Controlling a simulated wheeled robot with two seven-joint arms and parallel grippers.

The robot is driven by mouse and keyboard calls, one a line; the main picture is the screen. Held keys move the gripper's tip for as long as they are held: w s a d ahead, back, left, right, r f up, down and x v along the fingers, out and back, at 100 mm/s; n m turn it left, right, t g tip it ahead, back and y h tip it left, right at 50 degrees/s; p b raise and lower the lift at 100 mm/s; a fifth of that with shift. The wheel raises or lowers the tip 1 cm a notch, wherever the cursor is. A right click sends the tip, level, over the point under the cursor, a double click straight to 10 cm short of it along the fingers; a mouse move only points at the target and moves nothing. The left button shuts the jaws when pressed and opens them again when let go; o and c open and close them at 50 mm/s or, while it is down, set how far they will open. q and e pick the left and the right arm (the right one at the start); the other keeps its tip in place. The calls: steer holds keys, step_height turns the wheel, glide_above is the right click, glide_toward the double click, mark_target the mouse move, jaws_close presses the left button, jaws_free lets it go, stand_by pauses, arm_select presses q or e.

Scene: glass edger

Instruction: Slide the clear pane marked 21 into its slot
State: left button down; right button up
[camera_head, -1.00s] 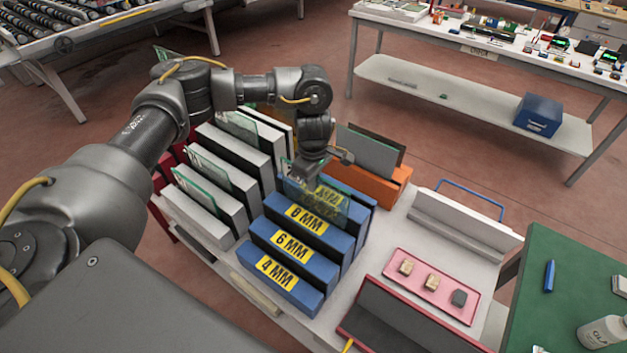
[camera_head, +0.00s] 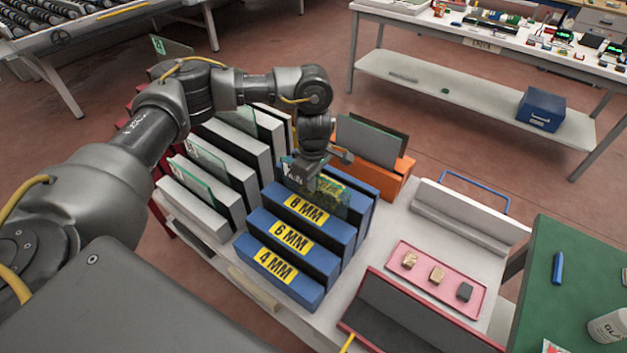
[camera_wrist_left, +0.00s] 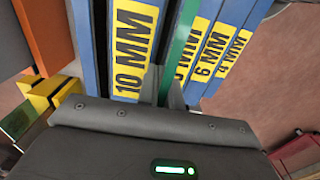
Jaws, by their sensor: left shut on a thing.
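My left gripper (camera_head: 308,178) is shut on a clear greenish pane (camera_head: 328,198) and holds it upright over the blue slotted rack (camera_head: 335,262). The rack's blocks carry yellow labels for 4, 6, 8 and 10 MM. In the left wrist view, the gripper (camera_wrist_left: 163,88) grips the pane's green edge (camera_wrist_left: 182,42), which lies between the 10 MM block (camera_wrist_left: 136,45) and the 8 MM block. A dark gap shows beside the 10 MM block. How deep the pane's lower edge sits is hidden. I cannot read a 21 on the pane. My right gripper is not in view.
White racks (camera_head: 190,212) holding panes stand left of the blue rack. An orange rack (camera_head: 382,183) with panes stands behind it. A pink tray (camera_head: 435,280) with small blocks and an open dark box (camera_head: 405,320) lie to the right.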

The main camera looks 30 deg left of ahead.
arm_select(q)
steer(key=shift+f+b, duration=0.35)
steer(key=shift+b, duration=0.05)
stand_by(0.4)
steer(key=c, duration=1.5)
jaws_free()
step_height(320, 180, up, 11)
steer(key=shift+s+f+b, duration=0.1)
steer(key=shift+s+b, duration=0.05)
steer(key=shift+b, duration=0.55)
